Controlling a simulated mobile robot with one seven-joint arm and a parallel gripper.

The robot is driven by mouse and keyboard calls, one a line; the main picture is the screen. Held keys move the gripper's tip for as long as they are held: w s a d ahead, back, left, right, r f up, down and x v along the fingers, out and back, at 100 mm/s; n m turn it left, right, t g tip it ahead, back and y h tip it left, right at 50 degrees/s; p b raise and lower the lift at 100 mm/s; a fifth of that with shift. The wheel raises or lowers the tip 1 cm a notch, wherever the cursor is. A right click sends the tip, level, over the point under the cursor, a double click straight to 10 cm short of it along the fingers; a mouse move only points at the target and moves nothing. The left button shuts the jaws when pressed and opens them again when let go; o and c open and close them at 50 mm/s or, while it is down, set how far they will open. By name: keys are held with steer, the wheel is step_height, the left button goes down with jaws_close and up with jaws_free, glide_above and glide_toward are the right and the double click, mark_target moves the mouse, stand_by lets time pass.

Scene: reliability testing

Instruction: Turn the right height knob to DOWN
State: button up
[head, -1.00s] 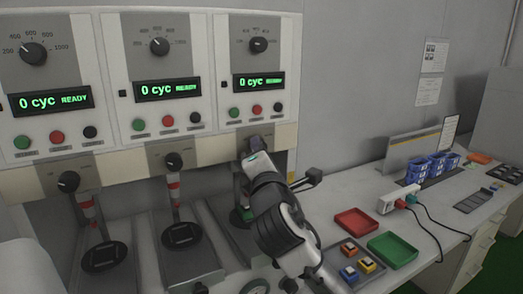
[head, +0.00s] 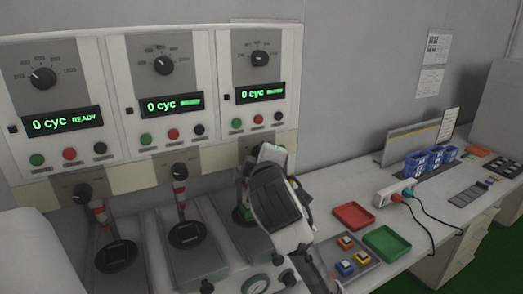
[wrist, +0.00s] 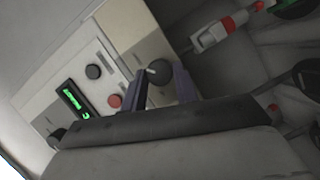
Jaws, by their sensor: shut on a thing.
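The right height knob (wrist: 158,71) is a dark round knob with a pale pointer mark, on a grey plate below the right panel. In the wrist view it sits between the two dark fingertips of my gripper (wrist: 161,83), which is shut on it. In the head view my gripper (head: 258,150) is in front of that plate and hides the knob. Its pointer setting and the DOWN label cannot be read.
The left height knob (head: 82,194) and middle height knob (head: 179,170) are on the same strip. Rods with red bands stand below.

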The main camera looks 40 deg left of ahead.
steer(key=shift+r+m+g+p, duration=0.15)
steer(key=shift+m+g+p, duration=0.3)
steer(key=shift+m, duration=0.25)
steer(key=o, duration=1)
steer(key=shift+c, duration=0.2)
steer(key=b+v, duration=0.5)
steer(key=v, duration=0.8)
steer(key=shift+s+d, duration=0.25)
steer(key=shift+d, duration=0.05)
